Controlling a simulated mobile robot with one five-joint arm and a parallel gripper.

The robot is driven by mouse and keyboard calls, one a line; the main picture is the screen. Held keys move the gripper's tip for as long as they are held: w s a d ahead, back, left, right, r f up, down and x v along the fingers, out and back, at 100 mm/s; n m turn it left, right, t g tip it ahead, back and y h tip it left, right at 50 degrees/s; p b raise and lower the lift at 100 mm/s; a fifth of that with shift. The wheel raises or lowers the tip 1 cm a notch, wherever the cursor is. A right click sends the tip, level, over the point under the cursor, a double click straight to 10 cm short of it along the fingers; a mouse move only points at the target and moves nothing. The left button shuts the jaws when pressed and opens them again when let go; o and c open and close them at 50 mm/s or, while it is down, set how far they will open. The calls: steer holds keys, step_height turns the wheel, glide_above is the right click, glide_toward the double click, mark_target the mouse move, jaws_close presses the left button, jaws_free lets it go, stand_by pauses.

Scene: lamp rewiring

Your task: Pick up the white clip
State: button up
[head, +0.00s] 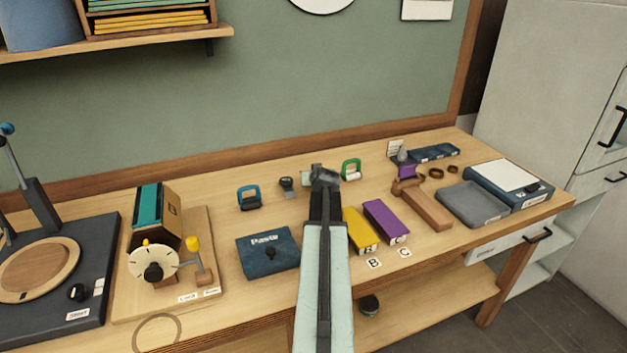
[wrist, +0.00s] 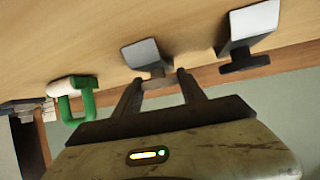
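The white clip (wrist: 146,56) is a pale grey-white block on the wood bench in the wrist view, with a smaller part facing my gripper. In the head view, what seems to be the same clip (head: 308,171) is mostly hidden behind my gripper (head: 325,176). In the wrist view my gripper (wrist: 160,78) is open, its fingers apart, with the clip's near part in line with the gap. I cannot tell whether the fingers touch it.
A dark-handled clip (head: 287,186) and a blue clip (head: 249,197) stand to the left; a green clip (head: 351,166) stands to the right. Yellow (head: 360,231) and purple (head: 386,222) blocks lie in front. The wall (head: 270,100) rises behind the bench.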

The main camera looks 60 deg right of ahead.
steer(key=c, duration=0.7)
step_height(320, 180, up, 10)
steer(key=p, duration=1)
steer(key=shift+c, duration=0.2)
